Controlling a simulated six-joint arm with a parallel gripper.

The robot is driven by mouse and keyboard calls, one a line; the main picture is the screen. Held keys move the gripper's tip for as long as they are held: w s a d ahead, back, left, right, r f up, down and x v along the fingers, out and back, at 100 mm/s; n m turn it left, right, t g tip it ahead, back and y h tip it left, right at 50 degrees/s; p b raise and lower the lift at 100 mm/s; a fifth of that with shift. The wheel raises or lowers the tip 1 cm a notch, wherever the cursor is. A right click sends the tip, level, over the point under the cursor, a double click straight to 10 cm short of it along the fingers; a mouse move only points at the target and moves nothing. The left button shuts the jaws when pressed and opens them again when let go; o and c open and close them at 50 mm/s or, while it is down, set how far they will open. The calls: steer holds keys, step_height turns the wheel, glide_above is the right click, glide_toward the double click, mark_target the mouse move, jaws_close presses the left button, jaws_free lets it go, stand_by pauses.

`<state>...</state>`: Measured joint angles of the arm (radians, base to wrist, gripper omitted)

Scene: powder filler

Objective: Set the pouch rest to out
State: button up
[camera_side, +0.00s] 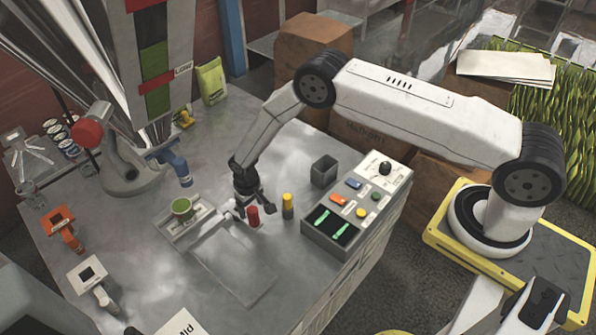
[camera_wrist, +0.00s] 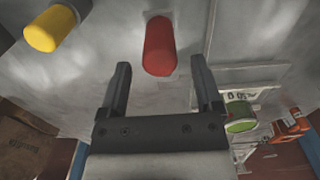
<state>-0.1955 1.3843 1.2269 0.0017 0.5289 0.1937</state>
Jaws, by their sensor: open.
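My gripper (camera_side: 251,204) is open above the metal bench, close to an upright red knob (camera_side: 253,216). In the wrist view my open gripper (camera_wrist: 160,68) has the red knob (camera_wrist: 159,45) ahead of and in line with the gap between its fingers, with nothing held. A yellow-topped post (camera_side: 288,205) stands to the right of the red knob, and it also shows in the wrist view (camera_wrist: 45,29). A flat metal plate (camera_side: 235,267) lies in front of the red knob. I cannot tell for certain which part is the pouch rest, and no in or out label is readable.
A green container (camera_side: 182,207) sits on a light metal platform (camera_side: 203,212) to the left. A button panel (camera_side: 352,203) and a dark open box (camera_side: 324,170) stand to the right. Orange (camera_side: 62,225) and white (camera_side: 90,274) fixtures line the left.

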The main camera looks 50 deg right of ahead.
steer(key=shift+f, duration=1.85)
jaws_close()
